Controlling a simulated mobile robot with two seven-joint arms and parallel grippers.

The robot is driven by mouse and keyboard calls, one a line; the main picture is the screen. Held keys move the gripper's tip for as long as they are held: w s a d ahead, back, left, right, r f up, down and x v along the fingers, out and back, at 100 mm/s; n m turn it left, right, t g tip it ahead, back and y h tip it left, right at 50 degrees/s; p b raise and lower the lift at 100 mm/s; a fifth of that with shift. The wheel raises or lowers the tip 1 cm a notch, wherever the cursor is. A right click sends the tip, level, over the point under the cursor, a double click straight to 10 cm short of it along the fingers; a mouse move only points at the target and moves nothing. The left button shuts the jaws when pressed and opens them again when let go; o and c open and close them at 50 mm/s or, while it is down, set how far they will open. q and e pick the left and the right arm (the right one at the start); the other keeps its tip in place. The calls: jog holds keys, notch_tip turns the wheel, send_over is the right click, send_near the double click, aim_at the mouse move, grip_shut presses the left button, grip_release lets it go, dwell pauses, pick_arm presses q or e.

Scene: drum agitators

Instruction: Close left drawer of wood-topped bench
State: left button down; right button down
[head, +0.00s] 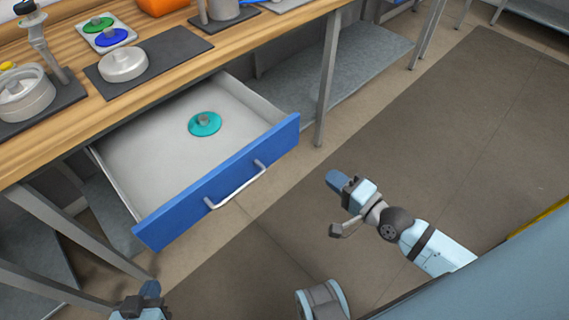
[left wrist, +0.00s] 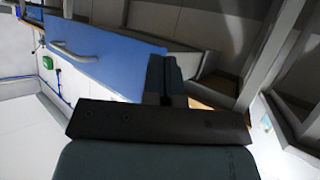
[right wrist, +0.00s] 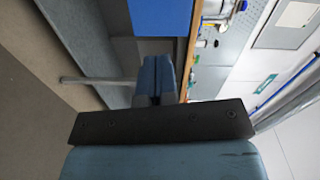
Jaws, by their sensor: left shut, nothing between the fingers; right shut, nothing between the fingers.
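The left drawer (head: 216,190) of the wood-topped bench (head: 90,82) is pulled out in the head view. Its blue front carries a silver bar handle (head: 236,186). A teal disc with a grey hub (head: 204,123) lies inside the drawer. My left gripper (head: 150,289) is low at the bottom left, in front of the drawer's left end and apart from it. The left wrist view shows its shut fingers (left wrist: 165,78) with the blue front (left wrist: 105,52) beyond. My right gripper (head: 335,182) is right of the drawer, shut and empty; its fingers also show in the right wrist view (right wrist: 157,78).
The bench top holds a dark mat with a grey round part (head: 123,64), a tray with green and blue discs (head: 108,32), and a metal stand at left (head: 25,92). A bench leg (head: 328,80) stands right of the drawer. The floor (head: 440,150) at right is clear.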

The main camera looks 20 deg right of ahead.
jog(key=f+m, duration=0.1)
jog(key=b, duration=0.3)
send_near(286, 140)
jog(key=shift+m, duration=0.3)
jog(key=x, duration=0.7)
pick_arm(q)
jog(key=shift+s+d+f, duration=0.1)
jog(key=shift+d+f, duration=0.05)
jog(key=shift+f, duration=0.55)
pick_arm(e)
jog(key=shift+w+a, duration=0.1)
jog(key=shift+w, duration=0.15)
